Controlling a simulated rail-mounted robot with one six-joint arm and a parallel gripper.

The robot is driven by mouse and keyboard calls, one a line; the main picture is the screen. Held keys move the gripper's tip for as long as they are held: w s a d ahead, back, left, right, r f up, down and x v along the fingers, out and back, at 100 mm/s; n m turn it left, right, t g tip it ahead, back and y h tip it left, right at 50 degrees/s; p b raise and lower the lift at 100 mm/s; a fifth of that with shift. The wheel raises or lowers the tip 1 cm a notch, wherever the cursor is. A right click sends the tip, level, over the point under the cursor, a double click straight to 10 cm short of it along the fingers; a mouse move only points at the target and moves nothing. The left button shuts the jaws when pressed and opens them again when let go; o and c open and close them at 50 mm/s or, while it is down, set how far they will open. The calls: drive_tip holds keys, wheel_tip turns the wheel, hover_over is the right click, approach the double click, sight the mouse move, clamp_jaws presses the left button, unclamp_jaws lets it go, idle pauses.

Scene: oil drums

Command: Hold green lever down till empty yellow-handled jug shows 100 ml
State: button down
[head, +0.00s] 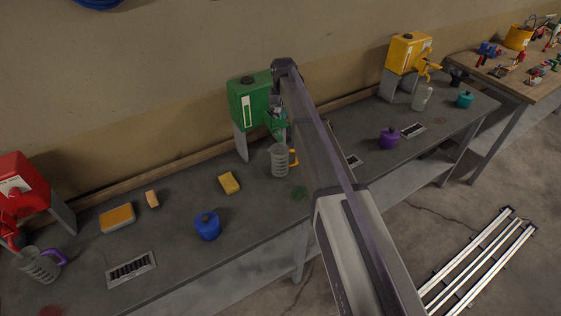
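The green drum (250,101) sits on a grey stand at the back of the bench. Its green tap and lever (274,124) are at its right front, partly hidden by my arm. The clear jug with the yellow handle (279,161) stands upright on the bench just below the tap, its handle to the right and partly behind my arm. No liquid is clearly visible in it, and its marks are too small to read. My gripper (279,112) points down at the tap; its fingers are too small and dark to tell their opening or any contact with the lever.
A red drum (20,190) with a purple-handled jug (40,265) is at left; a yellow drum (408,53) with another jug (422,99) is at right. A green stain (299,192) lies near the jug.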

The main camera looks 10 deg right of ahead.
sight(283, 123)
drive_tip(key=shift+f+b, duration=2)
drive_tip(key=shift+f, duration=0.15)
drive_tip(key=shift+r, duration=0.15)
idle(1.5)
wheel_tip(283, 123, up, 6)
drive_tip(key=p, duration=0.6)
drive_tip(key=shift+r+p, duration=0.25)
drive_tip(key=shift+p, duration=0.15)
drive_tip(key=shift+f, duration=0.2)
drive_tip(key=s+f+b, duration=0.5)
drive_tip(key=s, duration=0.7)
drive_tip(key=s+f+n+b, duration=0.1)
drive_tip(key=s+f+b, duration=0.4)
drive_tip(key=s, duration=0.7)
drive_tip(key=s+f+b, duration=0.5)
drive_tip(key=s, duration=0.8)
drive_tip(key=shift+n, duration=0.4)
